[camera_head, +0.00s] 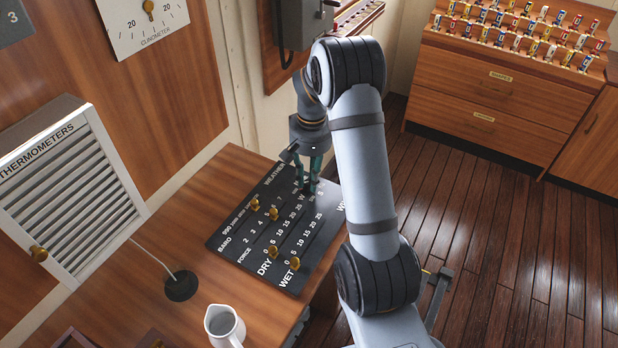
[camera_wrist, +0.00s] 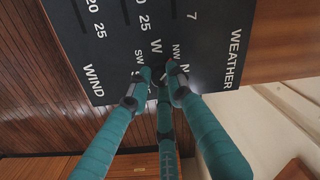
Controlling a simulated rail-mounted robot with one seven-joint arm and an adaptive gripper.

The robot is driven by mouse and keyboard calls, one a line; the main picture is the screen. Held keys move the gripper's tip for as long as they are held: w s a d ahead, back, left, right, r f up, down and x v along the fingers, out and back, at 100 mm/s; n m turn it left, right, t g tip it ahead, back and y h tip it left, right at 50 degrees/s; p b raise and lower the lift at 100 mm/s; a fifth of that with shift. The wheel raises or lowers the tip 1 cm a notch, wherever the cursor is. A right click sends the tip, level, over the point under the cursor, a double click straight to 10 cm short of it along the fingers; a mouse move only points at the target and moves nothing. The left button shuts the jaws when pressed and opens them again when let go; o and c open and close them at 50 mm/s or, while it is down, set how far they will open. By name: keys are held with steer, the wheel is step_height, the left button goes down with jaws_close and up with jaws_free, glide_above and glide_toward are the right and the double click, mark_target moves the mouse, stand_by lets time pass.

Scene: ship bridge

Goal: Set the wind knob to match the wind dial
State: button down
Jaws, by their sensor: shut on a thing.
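The black weather board (camera_head: 316,234) lies on the wooden desk, with several brass slider knobs, such as the one on the WET scale (camera_head: 294,264). My gripper (camera_head: 311,186) points down at the far right part of the board. In the wrist view its teal fingers (camera_wrist: 160,82) converge on the wind section, where the letters N, NW, W and SW show around the fingertips. They are shut on the wind knob, which the fingertips almost wholly hide, so its pointing direction cannot be told. I cannot make out a wind dial in either view.
A white louvred thermometers box (camera_head: 70,200) and a clinometer (camera_head: 145,15) are on the wall at left. A white jug (camera_head: 224,327) and a cable base (camera_head: 181,286) stand on the desk. A cabinet with flag pegs (camera_head: 500,85) is at the back right; the floor between is clear.

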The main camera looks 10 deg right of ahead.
steer(key=shift+s+f, duration=0.1)
steer(key=shift+s, duration=0.05)
steer(key=c, duration=1.6)
jaws_free()
steer(key=shift+o, duration=0.2)
step_height(320, 180, up, 12)
steer(key=shift+d, duration=0.15)
steer(key=f, duration=1.1)
steer(key=shift+a+f, duration=0.2)
steer(key=shift+f, duration=0.15)
steer(key=shift+n, duration=0.3)
